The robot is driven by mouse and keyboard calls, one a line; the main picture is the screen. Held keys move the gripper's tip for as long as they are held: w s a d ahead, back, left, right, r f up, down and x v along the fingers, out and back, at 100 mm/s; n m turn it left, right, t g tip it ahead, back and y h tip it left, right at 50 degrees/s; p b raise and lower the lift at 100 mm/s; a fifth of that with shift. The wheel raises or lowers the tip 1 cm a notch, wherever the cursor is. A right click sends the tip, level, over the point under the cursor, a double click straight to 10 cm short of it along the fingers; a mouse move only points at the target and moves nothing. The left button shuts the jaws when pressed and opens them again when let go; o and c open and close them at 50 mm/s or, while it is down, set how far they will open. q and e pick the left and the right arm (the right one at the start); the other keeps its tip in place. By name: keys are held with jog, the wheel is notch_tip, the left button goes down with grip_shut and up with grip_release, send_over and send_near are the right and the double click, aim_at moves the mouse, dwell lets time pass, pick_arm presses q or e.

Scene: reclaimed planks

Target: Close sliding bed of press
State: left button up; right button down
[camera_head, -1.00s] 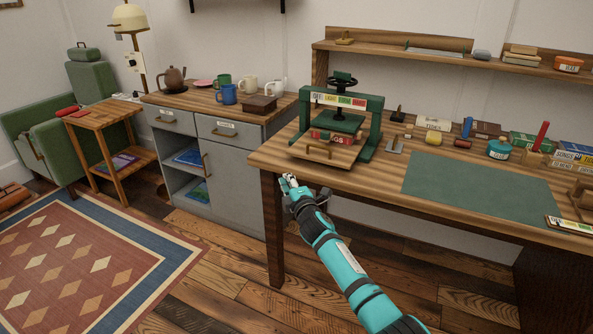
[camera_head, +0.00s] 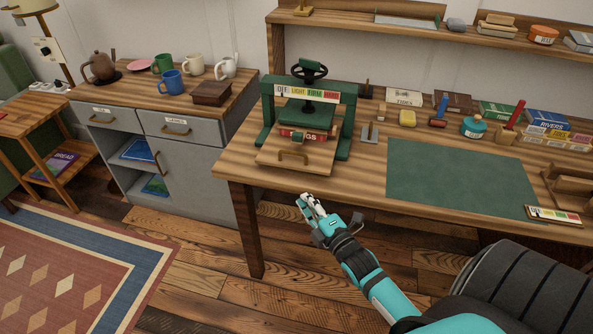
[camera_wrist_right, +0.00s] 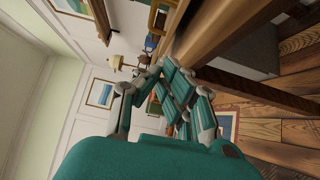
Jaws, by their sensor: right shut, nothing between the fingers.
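The green press (camera_head: 308,118) stands on the workbench near its left end, with a black handwheel on top and a label strip across its front. Its wooden sliding bed (camera_head: 268,161) sticks out toward the bench's front edge, with a brass handle (camera_head: 293,156) on it. A red book (camera_head: 303,134) lies on the bed under the green platen. My right gripper (camera_head: 303,201) is shut and empty, in front of the bench edge and below the handle, touching nothing. In the right wrist view its fingers (camera_wrist_right: 176,92) show beside the bench edge. My left gripper is out of view.
The workbench (camera_head: 365,186) carries a green cutting mat (camera_head: 460,179) right of the press, with small tools, a blue-green glue pot (camera_head: 474,126) and books behind. A grey cabinet (camera_head: 195,170) with mugs stands to the left. Floor in front of the bench is open.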

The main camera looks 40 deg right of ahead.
aim_at(301, 167)
jog(key=w, duration=0.7)
jog(key=shift+w+d, duration=0.35)
jog(key=shift+d, duration=0.05)
jog(key=shift+w+d, duration=0.65)
jog(key=shift+d, duration=0.3)
jog(key=shift+w+d+f, duration=0.1)
jog(key=shift+w+d, duration=0.25)
jog(key=shift+d, duration=0.1)
jog(key=shift+w+d+f+b, duration=0.1)
jog(key=shift+w+d+b, duration=0.8)
jog(key=shift+w+d, duration=0.45)
jog(key=shift+d, duration=0.2)
jog(key=shift+r, duration=0.3)
